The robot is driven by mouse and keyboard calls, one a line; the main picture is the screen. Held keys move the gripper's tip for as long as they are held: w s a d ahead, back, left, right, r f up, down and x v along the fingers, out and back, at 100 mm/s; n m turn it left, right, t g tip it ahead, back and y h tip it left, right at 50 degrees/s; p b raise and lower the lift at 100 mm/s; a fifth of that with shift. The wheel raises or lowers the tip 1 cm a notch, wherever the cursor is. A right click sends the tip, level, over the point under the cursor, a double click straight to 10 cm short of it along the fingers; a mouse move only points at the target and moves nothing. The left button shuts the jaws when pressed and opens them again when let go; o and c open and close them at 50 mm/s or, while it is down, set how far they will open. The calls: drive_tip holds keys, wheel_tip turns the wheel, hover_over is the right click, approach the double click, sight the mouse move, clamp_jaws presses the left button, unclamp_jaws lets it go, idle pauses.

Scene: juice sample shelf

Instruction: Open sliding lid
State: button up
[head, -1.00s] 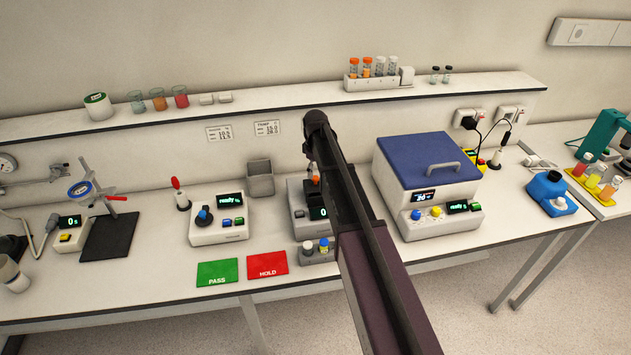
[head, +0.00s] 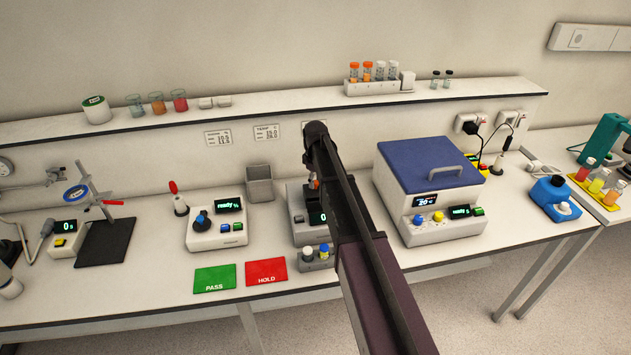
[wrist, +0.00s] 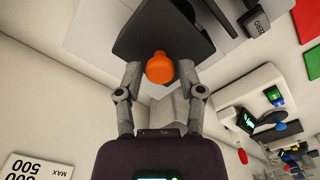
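An orange knob (wrist: 160,68) stands on a dark panel (wrist: 165,30) in the wrist view; the panel may be the sliding lid. My gripper (wrist: 160,72) is open, with one grey finger on each side of the knob and small gaps between. In the head view my arm covers most of the grey device (head: 298,200) with a lit display, and a bit of orange (head: 312,183) shows beside the arm. Whether the panel is shut cannot be told. A white box with a blue lid (head: 428,165) and grey handle stands right of my arm.
A grey bin (head: 260,184) stands behind, and a wall shelf (head: 230,112) runs above the bench.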

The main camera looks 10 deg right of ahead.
clamp_jaws()
drive_tip(key=shift+w, duration=3.35)
drive_tip(key=o, duration=0.6)
unclamp_jaws()
drive_tip(key=shift+s, duration=0.15)
